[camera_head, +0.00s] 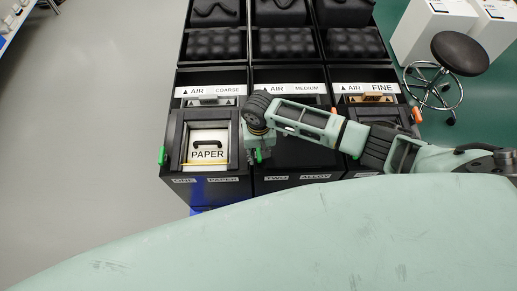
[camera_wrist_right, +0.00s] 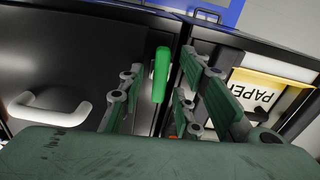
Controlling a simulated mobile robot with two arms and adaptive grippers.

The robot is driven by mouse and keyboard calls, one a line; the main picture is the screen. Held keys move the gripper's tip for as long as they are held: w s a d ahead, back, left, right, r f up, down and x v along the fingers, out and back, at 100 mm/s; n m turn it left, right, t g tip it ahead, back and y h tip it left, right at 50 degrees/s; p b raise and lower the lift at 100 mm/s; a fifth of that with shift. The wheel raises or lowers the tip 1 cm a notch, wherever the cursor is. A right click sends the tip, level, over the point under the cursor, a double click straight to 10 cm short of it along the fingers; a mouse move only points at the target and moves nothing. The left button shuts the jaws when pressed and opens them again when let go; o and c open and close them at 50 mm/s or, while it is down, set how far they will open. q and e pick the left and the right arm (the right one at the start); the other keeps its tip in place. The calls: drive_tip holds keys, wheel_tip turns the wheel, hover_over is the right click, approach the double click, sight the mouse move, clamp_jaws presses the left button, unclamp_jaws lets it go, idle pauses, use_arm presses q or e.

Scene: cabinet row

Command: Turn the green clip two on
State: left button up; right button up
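The green clip two (camera_head: 258,155) is at the seam between the cabinet marked ONE PAPER and the cabinet marked TWO ALLOY, partly covered by my right gripper (camera_head: 259,145). In the right wrist view a green upright clip (camera_wrist_right: 160,74) stands on the dark cabinet edge. My right gripper (camera_wrist_right: 162,85) is open there, with one finger on each side of the clip and visible gaps. I cannot tell whether the fingertips touch the cabinet. My left gripper is not in view.
Another green clip (camera_head: 162,156) is on the left side of cabinet one. An orange clip (camera_head: 416,115) is at the right of the third cabinet. A white handle (camera_wrist_right: 48,108) sticks out at left in the wrist view. A stool (camera_head: 459,54) stands at right.

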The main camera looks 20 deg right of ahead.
drive_tip(key=shift+c, duration=0.3)
clamp_jaws()
drive_tip(key=n+p, duration=0.3)
drive_tip(key=shift+r, duration=0.2)
drive_tip(key=n+p, duration=0.1)
drive_tip(key=n, duration=0.3)
drive_tip(key=shift+f+p, duration=0.1)
drive_tip(key=shift+p, duration=0.25)
drive_tip(key=n+p, duration=0.1)
drive_tip(key=n, duration=0.3)
drive_tip(key=shift+n, duration=0.3)
drive_tip(key=n+p, duration=0.1)
drive_tip(key=n, duration=0.4)
drive_tip(key=shift+f, duration=0.1)
drive_tip(key=shift+n, duration=0.3)
